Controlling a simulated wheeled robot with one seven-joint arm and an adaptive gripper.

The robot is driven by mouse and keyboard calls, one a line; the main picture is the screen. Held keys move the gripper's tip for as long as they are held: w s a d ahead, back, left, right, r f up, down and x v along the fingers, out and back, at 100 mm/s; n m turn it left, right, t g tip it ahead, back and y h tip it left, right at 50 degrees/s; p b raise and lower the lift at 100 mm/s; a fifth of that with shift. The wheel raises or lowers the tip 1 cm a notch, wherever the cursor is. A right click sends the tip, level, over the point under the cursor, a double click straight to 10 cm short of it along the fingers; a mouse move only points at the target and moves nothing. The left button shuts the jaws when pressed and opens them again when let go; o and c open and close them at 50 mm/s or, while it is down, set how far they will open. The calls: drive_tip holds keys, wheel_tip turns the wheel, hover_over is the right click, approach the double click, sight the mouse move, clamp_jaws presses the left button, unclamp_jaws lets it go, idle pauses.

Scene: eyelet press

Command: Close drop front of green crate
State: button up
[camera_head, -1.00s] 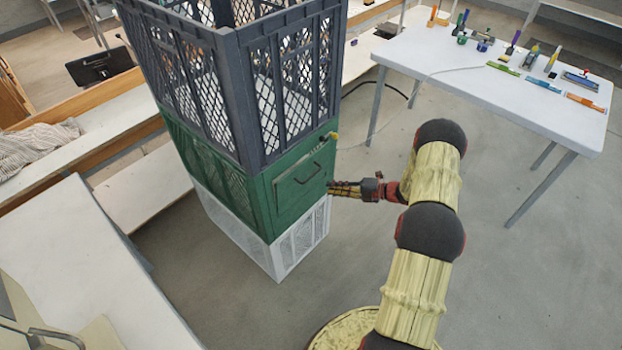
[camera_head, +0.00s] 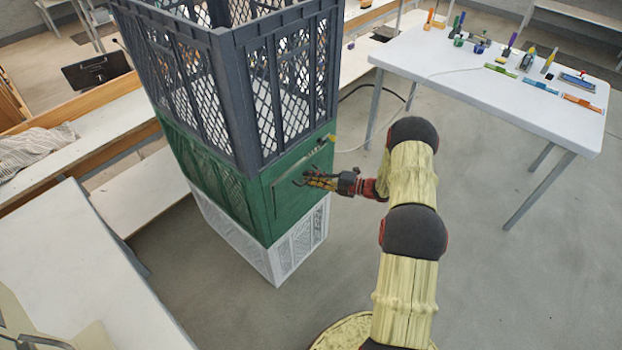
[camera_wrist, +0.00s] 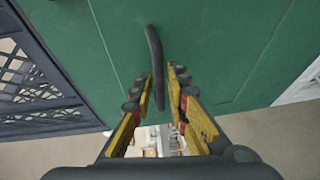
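The green crate (camera_head: 207,175) is the middle one of a stack of three. Its drop front (camera_head: 287,208) is a green panel standing about upright in the crate's right-hand face; I cannot tell whether it is fully flush. My gripper (camera_head: 308,180) is in front of this panel and covers its handle in the head view. In the wrist view, the black handle (camera_wrist: 156,50) runs down between my gripper's two fingers (camera_wrist: 163,78). The fingers are apart, one on each side of it, with visible gaps. The green panel (camera_wrist: 220,55) fills the background.
A dark crate (camera_head: 240,100) sits on top of the green one and a white crate (camera_head: 297,250) is beneath it. A white table (camera_head: 440,62) with tools stands at the right. A white bench (camera_head: 85,270) is at the left.

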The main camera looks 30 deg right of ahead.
clamp_jaws()
idle(0.8)
